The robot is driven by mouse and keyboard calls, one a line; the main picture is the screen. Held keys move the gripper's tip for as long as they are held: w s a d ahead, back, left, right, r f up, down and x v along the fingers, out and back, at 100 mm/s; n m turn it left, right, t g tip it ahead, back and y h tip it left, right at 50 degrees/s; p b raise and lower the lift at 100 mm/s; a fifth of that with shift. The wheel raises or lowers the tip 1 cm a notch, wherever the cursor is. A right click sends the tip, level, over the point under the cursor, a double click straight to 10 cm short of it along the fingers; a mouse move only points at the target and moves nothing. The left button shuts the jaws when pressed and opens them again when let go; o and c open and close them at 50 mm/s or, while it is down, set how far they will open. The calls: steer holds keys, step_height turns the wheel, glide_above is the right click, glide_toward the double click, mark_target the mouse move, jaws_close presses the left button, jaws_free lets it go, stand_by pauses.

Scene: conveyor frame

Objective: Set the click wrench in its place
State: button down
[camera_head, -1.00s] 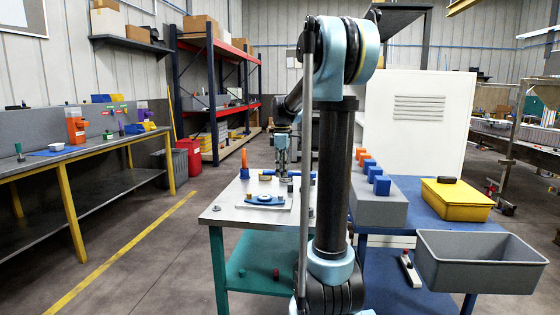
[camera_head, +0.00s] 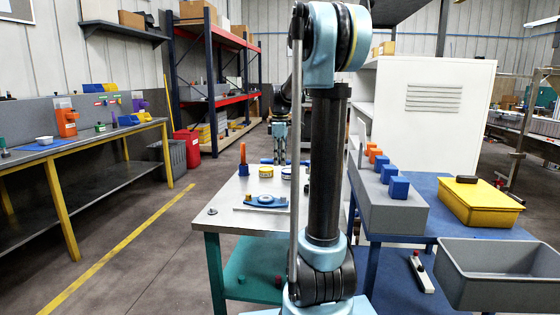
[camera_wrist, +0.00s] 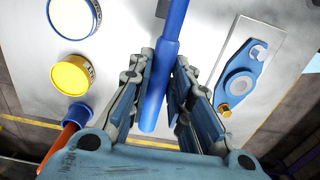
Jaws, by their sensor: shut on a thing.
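The click wrench (camera_wrist: 163,75) is a long blue bar in the wrist view, passing between the fingers of my gripper (camera_wrist: 160,95). Its far end runs out of the top of that picture. In the head view my gripper (camera_head: 279,158) is small and far, above the back of the white-topped table, with a blue end of the wrench (camera_head: 266,161) showing beside it. The wrench lies crosswise and appears raised above the tabletop. A grey block with blue and orange upright holders (camera_head: 405,213) stands on the blue table at right; whether it is the wrench's place cannot be told.
On the white-topped table (camera_head: 222,207) are a plate with a blue part (camera_head: 267,202), a yellow-lidded tin (camera_head: 266,172), another round tin and an orange-handled tool (camera_head: 243,157). A yellow box (camera_head: 480,205) and grey bin (camera_head: 500,280) are at right. My arm hides the middle.

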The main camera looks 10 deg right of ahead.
steer(key=shift+f, duration=0.1)
steer(key=shift+f, duration=2.1)
steer(key=shift+s+f, duration=0.1)
steer(key=shift+f, duration=1.4)
steer(key=c, duration=1.4)
jaws_free()
step_height(320, 180, up, 12)
